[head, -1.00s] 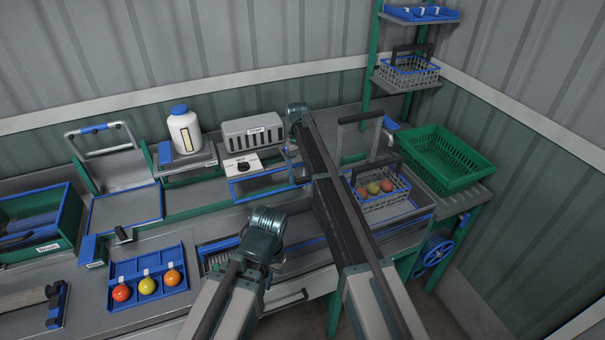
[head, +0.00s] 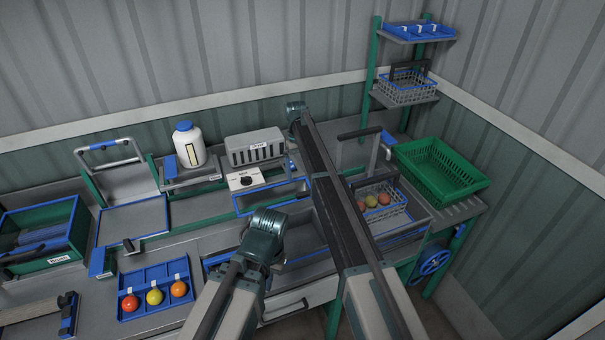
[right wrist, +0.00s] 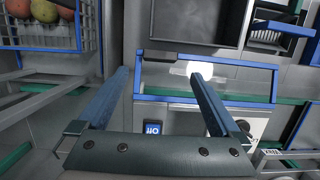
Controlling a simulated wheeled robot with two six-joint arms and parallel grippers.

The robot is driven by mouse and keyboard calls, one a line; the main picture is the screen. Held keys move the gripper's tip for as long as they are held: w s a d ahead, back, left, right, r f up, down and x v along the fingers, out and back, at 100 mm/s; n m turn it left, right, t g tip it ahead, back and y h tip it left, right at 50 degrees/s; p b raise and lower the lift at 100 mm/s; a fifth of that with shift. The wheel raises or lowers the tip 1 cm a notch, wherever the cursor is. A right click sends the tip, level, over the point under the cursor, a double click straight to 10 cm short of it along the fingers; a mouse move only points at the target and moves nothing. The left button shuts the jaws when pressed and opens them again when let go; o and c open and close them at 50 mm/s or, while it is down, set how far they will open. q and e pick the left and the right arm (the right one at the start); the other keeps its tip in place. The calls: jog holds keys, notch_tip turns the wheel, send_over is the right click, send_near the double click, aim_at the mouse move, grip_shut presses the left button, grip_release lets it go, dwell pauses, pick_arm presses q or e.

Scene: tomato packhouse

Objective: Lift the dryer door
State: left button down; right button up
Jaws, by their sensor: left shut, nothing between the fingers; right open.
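The dryer door appears to be the clear panel with a blue frame (head: 237,204), tilted below the white control panel with a black knob (head: 246,180). In the right wrist view its blue frame (right wrist: 240,63) lies beyond my right gripper (right wrist: 160,75), whose two fingers are wide apart with nothing held. The fingers overlap the panel in that view; I cannot tell whether they touch it. In the head view my right gripper (head: 291,166) is mostly hidden by its arm. My left gripper (head: 275,250) is low over the bench front, shut and empty, its fingertips mostly hidden.
A grey slotted box (head: 254,148) and a white bottle (head: 190,146) stand behind. A wire basket of tomatoes (head: 390,212) is right of my right arm, with a green crate (head: 440,170) beyond. A blue tray (head: 152,272) with tomatoes is at front left.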

jog(key=p+v, duration=0.5)
jog(key=v, duration=0.2)
jog(key=shift+p, duration=0.35)
